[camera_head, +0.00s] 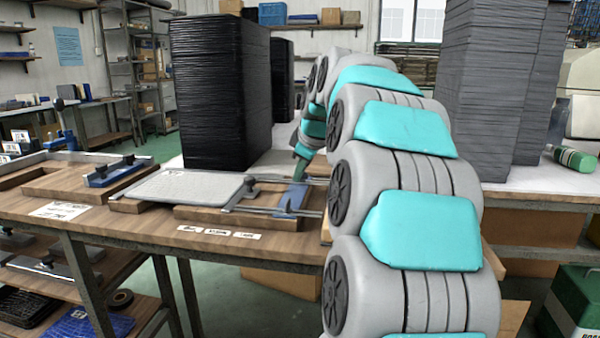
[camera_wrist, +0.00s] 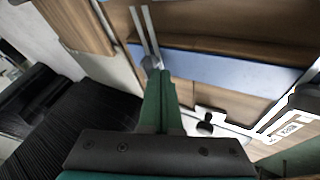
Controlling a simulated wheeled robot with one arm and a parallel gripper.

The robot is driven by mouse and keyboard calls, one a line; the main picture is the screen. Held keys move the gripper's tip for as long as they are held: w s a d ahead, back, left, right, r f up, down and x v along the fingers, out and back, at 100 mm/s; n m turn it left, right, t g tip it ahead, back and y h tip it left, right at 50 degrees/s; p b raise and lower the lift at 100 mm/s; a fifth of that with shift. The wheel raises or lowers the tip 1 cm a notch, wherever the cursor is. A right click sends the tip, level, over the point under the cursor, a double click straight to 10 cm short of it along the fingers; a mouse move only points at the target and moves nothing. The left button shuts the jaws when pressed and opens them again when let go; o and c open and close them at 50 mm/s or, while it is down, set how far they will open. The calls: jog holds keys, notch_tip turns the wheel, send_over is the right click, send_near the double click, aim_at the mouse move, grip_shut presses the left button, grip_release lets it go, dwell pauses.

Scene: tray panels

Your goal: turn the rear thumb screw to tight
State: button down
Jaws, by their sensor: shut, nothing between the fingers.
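My gripper (camera_head: 299,178) reaches down at the rear end of a blue bar (camera_head: 291,199) on a wooden jig. In the wrist view my gripper (camera_wrist: 154,70) shows as green fingers that are closed together. A small round grey piece (camera_wrist: 151,62) sits right at the fingertips, beside the end of the blue bar (camera_wrist: 230,72); it may be the rear thumb screw, and I cannot tell whether the fingers touch it. The fingers hide part of it. A black knob (camera_head: 249,183) stands on the jig's metal bracket; it also shows in the wrist view (camera_wrist: 205,126).
A tall black stack (camera_head: 220,90) stands behind the jig, and grey stacks (camera_head: 490,80) stand at the right. A grey panel (camera_head: 185,187) lies left of the bracket. Another jig with a blue clamp (camera_head: 115,172) is further left. Thin metal rods (camera_wrist: 144,30) run near the fingertips.

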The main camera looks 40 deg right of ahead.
jog(key=shift+w+a+m+h, duration=0.15)
jog(key=shift+m+h, duration=0.15)
jog(key=shift+m, duration=0.3)
jog(key=shift+w+m+g+h, duration=0.3)
jog(key=shift+m+g+h, duration=0.3)
jog(key=shift+m, duration=0.6)
jog(key=m+h, duration=0.1)
jog(key=w+m+g+h, duration=0.1)
jog(key=m, duration=0.1)
jog(key=shift+a+m, duration=0.15)
jog(key=shift+m, duration=0.15)
jog(key=m+g+p, duration=0.1)
jog(key=m, duration=0.1)
jog(key=w+m+g+h, duration=0.1)
jog(key=m+g, duration=0.1)
jog(key=m, duration=0.1)
jog(key=shift+w+g+p, duration=0.1)
jog(key=shift+g+p, duration=0.2)
jog(key=shift+p, duration=0.05)
jog(key=shift+w+d, duration=0.2)
jog(key=shift+d, duration=0.1)
jog(key=shift+w+a, duration=0.15)
jog(key=shift+a, duration=0.05)
jog(key=shift+w+a+p, duration=0.35)
jog(key=shift+w+a, duration=0.1)
jog(key=shift+a, duration=0.05)
